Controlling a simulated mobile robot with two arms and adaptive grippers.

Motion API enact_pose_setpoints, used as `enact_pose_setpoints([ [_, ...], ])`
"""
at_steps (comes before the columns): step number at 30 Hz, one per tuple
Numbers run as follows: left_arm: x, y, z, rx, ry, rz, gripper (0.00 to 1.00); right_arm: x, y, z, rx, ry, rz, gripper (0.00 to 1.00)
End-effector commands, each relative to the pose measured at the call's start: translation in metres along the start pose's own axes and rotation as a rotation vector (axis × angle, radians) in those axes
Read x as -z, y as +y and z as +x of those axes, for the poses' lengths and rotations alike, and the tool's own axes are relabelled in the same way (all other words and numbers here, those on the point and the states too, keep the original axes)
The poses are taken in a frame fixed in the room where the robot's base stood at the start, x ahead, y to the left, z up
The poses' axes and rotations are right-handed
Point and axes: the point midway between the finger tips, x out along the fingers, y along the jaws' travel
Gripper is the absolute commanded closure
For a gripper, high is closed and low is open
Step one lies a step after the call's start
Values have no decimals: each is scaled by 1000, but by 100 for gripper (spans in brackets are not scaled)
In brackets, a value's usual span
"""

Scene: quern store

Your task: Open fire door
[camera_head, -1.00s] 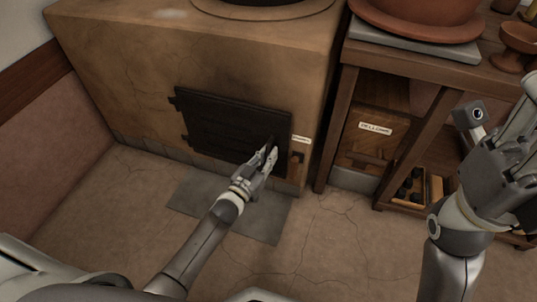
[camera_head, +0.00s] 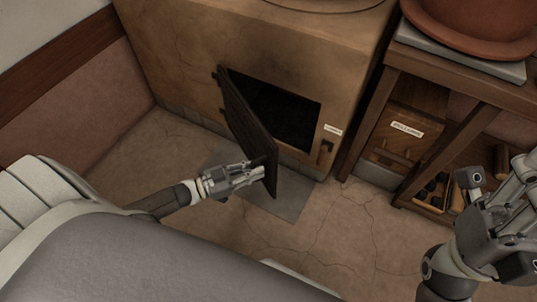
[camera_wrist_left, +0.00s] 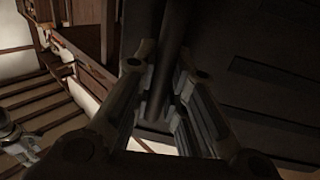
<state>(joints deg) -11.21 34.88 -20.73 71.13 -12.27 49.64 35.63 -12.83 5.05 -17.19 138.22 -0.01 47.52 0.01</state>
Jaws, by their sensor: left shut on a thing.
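The dark fire door (camera_head: 248,125) stands partly open in the head view, swung out on its left-hand hinges from the clay stove (camera_head: 300,50). The dark opening (camera_head: 283,115) behind it shows; its inside is too dark to make out. My left gripper (camera_head: 258,170) is at the door's free edge, shut on the door's handle. In the left wrist view the two fingers (camera_wrist_left: 165,100) close around a dark upright bar, the handle, beside the dark door panel (camera_wrist_left: 260,70). My right gripper (camera_head: 515,205) is at the right edge, away from the stove; its fingertips are not clear.
A grey floor plate (camera_head: 290,195) lies before the stove. A wooden bench (camera_head: 445,70) with a labelled drawer (camera_head: 402,130) and a large clay bowl (camera_head: 480,25) stands to the right. A wooden latch piece (camera_head: 326,152) is right of the opening. The floor left of the door is clear.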

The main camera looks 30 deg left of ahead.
Motion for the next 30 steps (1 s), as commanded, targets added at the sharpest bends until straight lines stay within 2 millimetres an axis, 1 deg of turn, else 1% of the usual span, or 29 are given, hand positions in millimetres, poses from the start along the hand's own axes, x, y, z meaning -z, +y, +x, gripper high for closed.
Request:
enact_pose_setpoints([
  [1, 0, 1, -6, 0, -2, -3, 100, 0, 0, 0, -1, -5, 1, 60],
  [6, 0, 0, -16, 1, 0, -3, 100, 0, 0, -1, -4, -11, 2, 60],
  [19, 0, 0, -19, 2, 0, -3, 100, 1, 0, -1, -4, -11, 2, 60],
  [20, 0, 0, -19, 2, 0, -3, 83, 1, 0, -1, -4, -11, 2, 60],
  [24, 0, 0, -19, 2, 0, -2, 65, 0, 0, -2, -4, -12, 2, 60],
  [30, 0, 0, -18, 2, 0, -1, 65, 0, 0, -2, -5, -13, 2, 60],
])
